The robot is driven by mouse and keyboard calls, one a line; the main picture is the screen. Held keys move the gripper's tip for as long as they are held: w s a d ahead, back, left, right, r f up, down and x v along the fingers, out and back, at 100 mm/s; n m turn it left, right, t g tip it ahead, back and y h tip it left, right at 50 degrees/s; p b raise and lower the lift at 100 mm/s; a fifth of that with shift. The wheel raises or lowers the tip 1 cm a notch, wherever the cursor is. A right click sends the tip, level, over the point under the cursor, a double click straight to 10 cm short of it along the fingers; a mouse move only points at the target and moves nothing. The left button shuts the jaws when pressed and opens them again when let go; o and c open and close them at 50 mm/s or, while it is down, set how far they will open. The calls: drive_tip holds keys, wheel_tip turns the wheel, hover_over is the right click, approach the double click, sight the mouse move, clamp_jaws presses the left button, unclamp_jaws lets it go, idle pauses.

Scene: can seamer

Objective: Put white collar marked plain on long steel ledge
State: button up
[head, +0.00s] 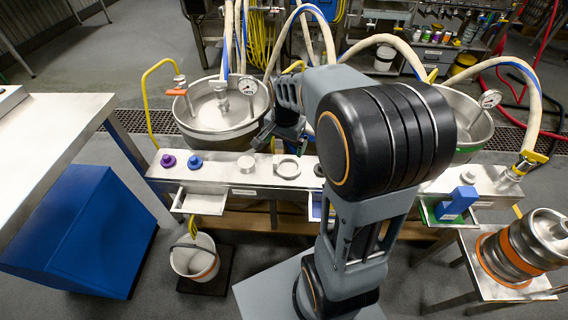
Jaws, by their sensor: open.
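The long steel ledge (219,175) runs across the middle of the head view, in front of the steel kettles. A pale ring-shaped collar (288,167) lies on it, with a plain short pale cylinder (246,163) to its left. Any marking is too small to read, so I cannot tell whether either is the white collar marked plain. My gripper (279,133) is open, above and behind the ledge near the right side of the left kettle. I see nothing held in it. My arm hides part of the ledge and the right kettle.
Purple (168,161) and blue (195,162) knobs sit at the ledge's left. A blue block (459,200) rests on a small green-edged tray at right. Hoses rise behind the kettles (222,108). A bucket (195,258) and a blue bin (77,232) stand at front left.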

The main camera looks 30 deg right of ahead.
drive_tip(key=s+a+r+n+t, duration=0.2)
drive_tip(key=s+a+n, duration=0.4)
drive_tip(key=s+n, duration=0.5)
drive_tip(key=shift+s+a+r, duration=0.15)
drive_tip(key=shift+s+a, duration=0.05)
drive_tip(key=shift+s, duration=0.2)
drive_tip(key=shift+r, duration=0.1)
